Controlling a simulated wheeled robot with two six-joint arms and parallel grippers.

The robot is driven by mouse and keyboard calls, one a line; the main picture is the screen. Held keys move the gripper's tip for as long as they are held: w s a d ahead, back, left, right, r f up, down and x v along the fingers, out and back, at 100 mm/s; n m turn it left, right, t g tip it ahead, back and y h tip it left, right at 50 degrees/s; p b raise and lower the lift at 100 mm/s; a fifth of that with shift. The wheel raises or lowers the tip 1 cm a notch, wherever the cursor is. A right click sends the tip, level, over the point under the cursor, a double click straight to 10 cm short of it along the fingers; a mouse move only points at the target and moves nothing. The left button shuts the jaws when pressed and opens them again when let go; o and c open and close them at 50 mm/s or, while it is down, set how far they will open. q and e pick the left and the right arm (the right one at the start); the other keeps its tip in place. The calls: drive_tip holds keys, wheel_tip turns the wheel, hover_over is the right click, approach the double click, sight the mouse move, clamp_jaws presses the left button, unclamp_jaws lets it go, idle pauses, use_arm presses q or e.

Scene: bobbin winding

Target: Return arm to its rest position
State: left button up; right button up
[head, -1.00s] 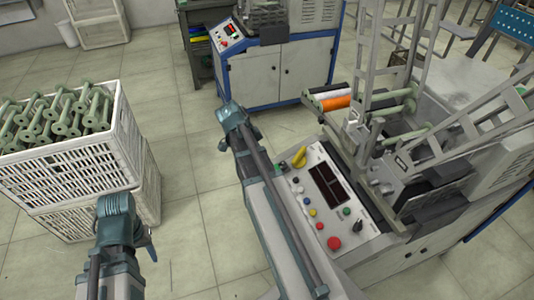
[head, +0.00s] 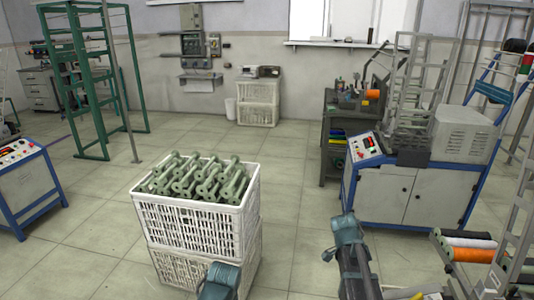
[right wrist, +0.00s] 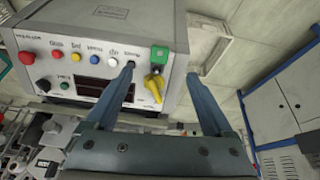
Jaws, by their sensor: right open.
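My right arm (head: 350,250) comes up from the bottom of the head view, right of centre; its fingers do not show clearly there. In the right wrist view my right gripper (right wrist: 160,73) is open, with nothing between its two blue-grey fingers. A control panel with a yellow handle (right wrist: 154,86) on a green plate (right wrist: 159,55) lies beyond the fingers. The handle appears between the fingertips in the picture, with no visible contact. Of my left arm (head: 220,281) only a link shows at the bottom edge of the head view; its gripper is out of frame.
A white crate (head: 165,222) of green bobbins stands on another crate, close to my left arm. A blue-framed machine (head: 405,195) stands behind my right arm. Bobbin rollers (head: 470,255) and a rack are at the right. The floor between crate and machine is clear.

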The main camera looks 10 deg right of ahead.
drive_tip(key=s+a+r+n+y+p, duration=0.1)
drive_tip(key=s+a+r+n+p, duration=0.1)
drive_tip(key=a+n, duration=0.6)
drive_tip(key=s+a+r+n+y+p, duration=0.1)
drive_tip(key=s+a+r+n+p, duration=0.2)
drive_tip(key=a+n, duration=0.5)
drive_tip(key=s+a+r+n+t+y+p, duration=0.1)
drive_tip(key=s+a+r+n+p, duration=0.2)
drive_tip(key=a+n, duration=0.5)
drive_tip(key=shift+s+a+r+p, duration=0.25)
drive_tip(key=shift+s+a+p, duration=0.85)
drive_tip(key=shift+a, duration=2.5)
drive_tip(key=shift+s+b, duration=0.3)
